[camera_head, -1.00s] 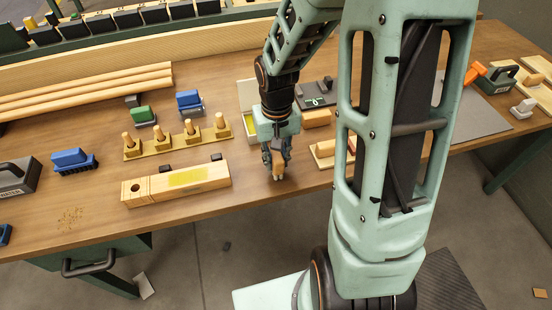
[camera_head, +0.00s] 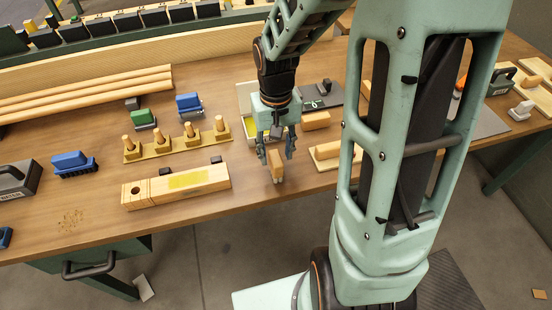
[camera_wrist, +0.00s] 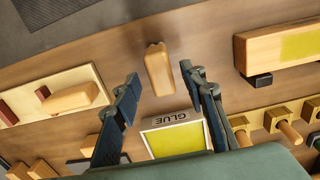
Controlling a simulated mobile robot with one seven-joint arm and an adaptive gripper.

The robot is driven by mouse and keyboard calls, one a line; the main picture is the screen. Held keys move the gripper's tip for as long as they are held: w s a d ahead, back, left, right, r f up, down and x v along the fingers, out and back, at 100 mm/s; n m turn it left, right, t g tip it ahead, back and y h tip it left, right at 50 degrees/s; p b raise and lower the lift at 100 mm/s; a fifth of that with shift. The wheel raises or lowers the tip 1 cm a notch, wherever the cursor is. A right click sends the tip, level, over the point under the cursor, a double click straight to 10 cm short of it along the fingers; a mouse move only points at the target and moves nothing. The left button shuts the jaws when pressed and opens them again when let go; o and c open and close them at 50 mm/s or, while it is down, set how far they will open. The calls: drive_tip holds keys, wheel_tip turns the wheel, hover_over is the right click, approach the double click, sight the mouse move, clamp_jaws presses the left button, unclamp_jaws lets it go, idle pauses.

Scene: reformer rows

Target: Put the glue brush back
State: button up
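The tray marked GLUE (camera_wrist: 170,122), with a yellow inside, is close by, partly hidden by my gripper in the head view (camera_head: 244,93).
A wooden block with a yellow patch (camera_head: 150,192) lies left of the brush, with a row of wooden pegs (camera_head: 190,130) behind it. A pale board (camera_head: 322,163) bearing a wooden block is to the right. Blue brush (camera_head: 72,162) and sawdust lie farther left. The bench's front edge is close.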

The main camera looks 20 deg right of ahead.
wheel_tip(320, 180, up, 8)
drive_tip(key=shift+f, duration=0.15)
idle(0.6)
